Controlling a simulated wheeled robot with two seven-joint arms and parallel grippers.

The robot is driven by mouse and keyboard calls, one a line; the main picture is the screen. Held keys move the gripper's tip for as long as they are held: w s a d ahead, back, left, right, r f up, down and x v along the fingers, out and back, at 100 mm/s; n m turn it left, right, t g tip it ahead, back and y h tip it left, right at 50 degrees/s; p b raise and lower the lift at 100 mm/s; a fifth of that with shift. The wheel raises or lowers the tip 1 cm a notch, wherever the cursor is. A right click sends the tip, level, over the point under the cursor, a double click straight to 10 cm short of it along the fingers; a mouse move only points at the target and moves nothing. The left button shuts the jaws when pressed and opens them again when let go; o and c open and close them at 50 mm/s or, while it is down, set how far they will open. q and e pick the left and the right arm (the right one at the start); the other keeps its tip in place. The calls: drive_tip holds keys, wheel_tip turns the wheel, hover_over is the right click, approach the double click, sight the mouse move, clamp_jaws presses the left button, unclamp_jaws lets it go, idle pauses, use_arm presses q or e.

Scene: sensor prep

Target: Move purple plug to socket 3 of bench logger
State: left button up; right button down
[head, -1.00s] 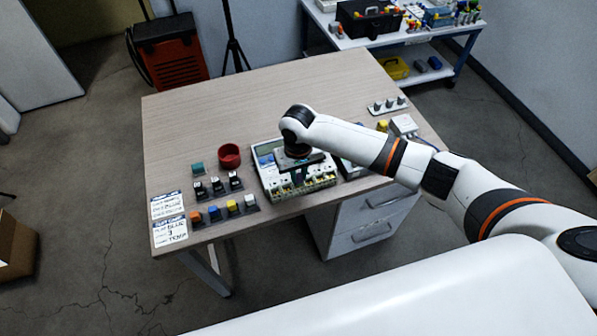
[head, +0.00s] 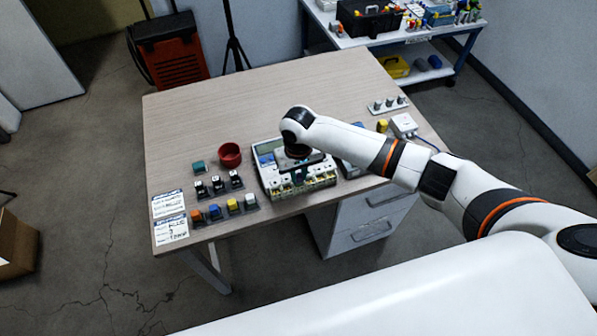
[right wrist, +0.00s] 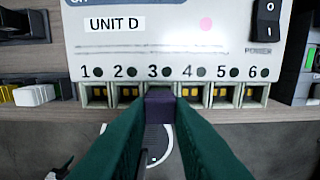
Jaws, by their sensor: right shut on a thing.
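The bench logger (head: 266,148) stands near the front edge of the table. In the right wrist view its pale front (right wrist: 180,45) reads UNIT D and has a row of numbered sockets, 1 to 6, along its lower edge. My right gripper (right wrist: 160,118) has green fingers shut on the dark purple plug (right wrist: 160,95). The plug is lined up under the number 3 and covers socket 3. How deep it sits cannot be told. In the head view my right gripper (head: 297,172) is over the logger's front, and the plug cannot be made out. My left gripper is out of view.
Left of the logger are a red cup (head: 229,155), a teal block (head: 198,167) and racks of small coloured plugs (head: 233,206). Written cards (head: 170,229) lie at the left corner. A white box (head: 403,125) stands at the right. The table's back is clear.

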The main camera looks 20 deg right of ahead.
drive_tip(key=shift+f+p, duration=0.4)
drive_tip(key=shift+p, duration=0.1)
idle(0.8)
drive_tip(key=c, duration=1.1)
unclamp_jaws()
drive_tip(key=shift+o, duration=0.2)
wheel_tip(320, 180, up, 7)
drive_tip(key=p, duration=0.8)
drive_tip(key=shift+r, duration=0.1)
